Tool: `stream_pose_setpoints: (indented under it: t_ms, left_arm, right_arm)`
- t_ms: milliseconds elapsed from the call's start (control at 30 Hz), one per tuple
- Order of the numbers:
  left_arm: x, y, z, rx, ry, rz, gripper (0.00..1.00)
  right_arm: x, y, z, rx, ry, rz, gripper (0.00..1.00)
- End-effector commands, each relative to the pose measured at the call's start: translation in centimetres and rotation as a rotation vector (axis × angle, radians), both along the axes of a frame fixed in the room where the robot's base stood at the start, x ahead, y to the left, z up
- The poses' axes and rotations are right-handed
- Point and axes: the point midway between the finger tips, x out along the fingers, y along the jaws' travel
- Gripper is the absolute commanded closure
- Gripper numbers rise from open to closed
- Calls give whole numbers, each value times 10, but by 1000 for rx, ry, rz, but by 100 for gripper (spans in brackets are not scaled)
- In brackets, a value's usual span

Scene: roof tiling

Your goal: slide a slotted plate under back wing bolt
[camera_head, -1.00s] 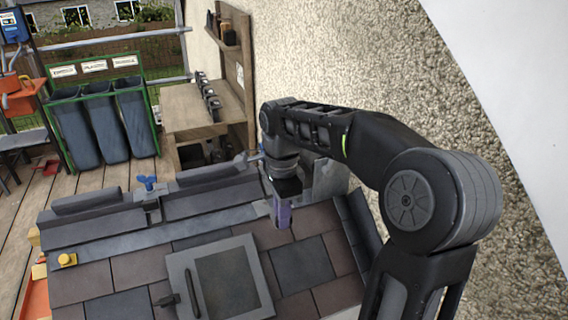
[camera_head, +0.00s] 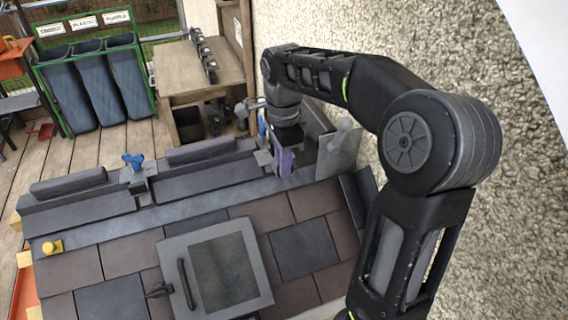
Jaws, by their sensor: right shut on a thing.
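My right gripper (camera_head: 284,165), with purple fingers, is shut near the right end of the roof ridge. A small grey plate (camera_head: 264,158) shows at the left of its fingers, and it appears to be the held slotted plate; its slot cannot be made out. One blue wing bolt (camera_head: 132,162) stands upright on the ridge's left part, in a metal bracket. My left gripper is out of view.
The tiled roof has a hatch (camera_head: 220,272) and a yellow knob (camera_head: 52,247). A bent metal sheet (camera_head: 338,150) stands right of the gripper, near the rough wall (camera_head: 400,50). A wooden bench (camera_head: 190,72) and bins (camera_head: 100,80) stand behind.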

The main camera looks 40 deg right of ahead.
Motion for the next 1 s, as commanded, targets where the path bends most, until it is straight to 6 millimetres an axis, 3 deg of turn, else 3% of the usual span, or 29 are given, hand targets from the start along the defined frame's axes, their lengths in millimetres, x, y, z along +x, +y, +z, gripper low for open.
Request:
stream_pose_setpoints:
  t_ms: [133,1000]
  left_arm:
    - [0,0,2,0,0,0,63]
    - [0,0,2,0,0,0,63]
  right_arm:
    - [8,-2,0,0,0,0,100]
    - [13,0,0,0,0,0,100]
